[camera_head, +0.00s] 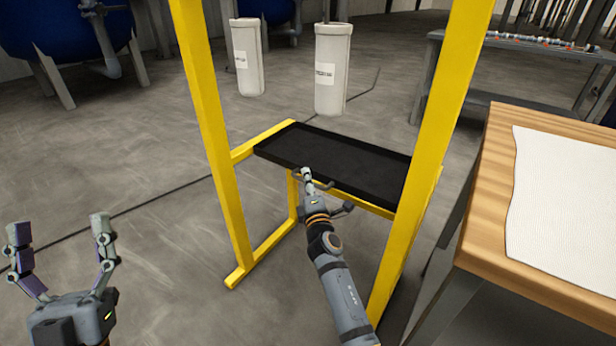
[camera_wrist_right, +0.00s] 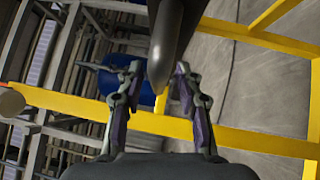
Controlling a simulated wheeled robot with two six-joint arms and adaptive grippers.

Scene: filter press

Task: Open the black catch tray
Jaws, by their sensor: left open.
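The black catch tray (camera_head: 345,157) is a wide, shallow tray lying in the yellow frame, below two hanging white cylinders. My right gripper (camera_head: 312,180) is at the tray's near edge, by a dark handle (camera_head: 326,184). In the right wrist view, a dark rounded bar (camera_wrist_right: 172,40) lies between the fingertips of my right gripper (camera_wrist_right: 160,72). The fingers lean inward, close to the bar; whether they press on it I cannot tell. My left gripper (camera_head: 58,228) is open and empty at the lower left, well away from the tray.
Yellow posts (camera_head: 212,140) stand either side of the tray, with the right post (camera_head: 432,150) close to my right arm. A wooden table (camera_head: 530,275) with a white sheet stands at the right. The white cylinders (camera_head: 332,70) hang above the tray.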

